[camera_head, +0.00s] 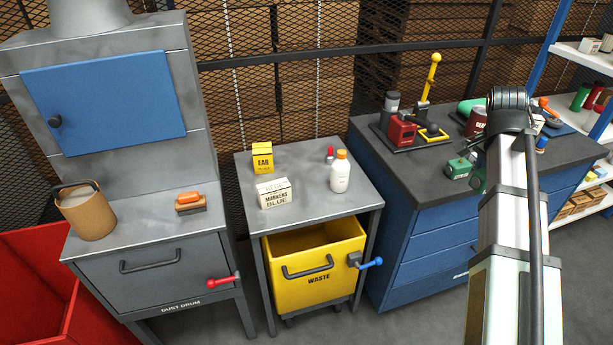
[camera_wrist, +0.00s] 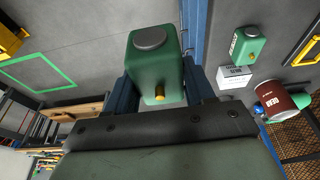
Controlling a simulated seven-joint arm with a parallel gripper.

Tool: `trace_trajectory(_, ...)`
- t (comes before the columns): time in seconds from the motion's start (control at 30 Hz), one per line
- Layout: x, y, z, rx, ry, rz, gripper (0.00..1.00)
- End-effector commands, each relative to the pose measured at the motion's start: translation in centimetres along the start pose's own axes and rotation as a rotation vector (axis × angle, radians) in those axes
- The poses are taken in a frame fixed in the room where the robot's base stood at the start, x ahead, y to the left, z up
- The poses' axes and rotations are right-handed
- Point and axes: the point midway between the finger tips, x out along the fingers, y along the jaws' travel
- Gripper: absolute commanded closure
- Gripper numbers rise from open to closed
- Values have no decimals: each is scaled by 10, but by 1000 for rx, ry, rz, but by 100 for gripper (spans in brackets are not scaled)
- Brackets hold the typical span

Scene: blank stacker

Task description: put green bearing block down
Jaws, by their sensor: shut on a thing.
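A green bearing block (camera_wrist: 155,70) with a round grey disc on one end and a brass-coloured knob sits between the fingers of my gripper (camera_wrist: 162,88) in the wrist view. My gripper is shut on it. The dark palm hides the lower part of that view. In the head view my arm covers the gripper, and a bit of green (camera_head: 478,182) shows at the arm's left edge; I cannot tell if it is the held block. A second green block (camera_wrist: 250,46) with a white label stands apart, to the right in the wrist view.
A green square outline (camera_wrist: 45,85) marks grey surface at left in the wrist view. A white box (camera_wrist: 236,77) and a red can (camera_wrist: 285,99) lie at right. The blue cabinet's dark top (camera_head: 400,165) holds several items; its front left is clear.

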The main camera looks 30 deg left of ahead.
Motion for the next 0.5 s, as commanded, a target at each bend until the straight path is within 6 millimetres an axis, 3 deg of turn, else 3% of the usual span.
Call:
trace_trajectory(0.03, -8, -1, -3, 1, 3, -2, 100)
trace_trajectory(0.27, -12, -43, 10, -67, 0, -18, 100)
trace_trajectory(0.5, -23, -110, 38, -172, 0, -48, 100)
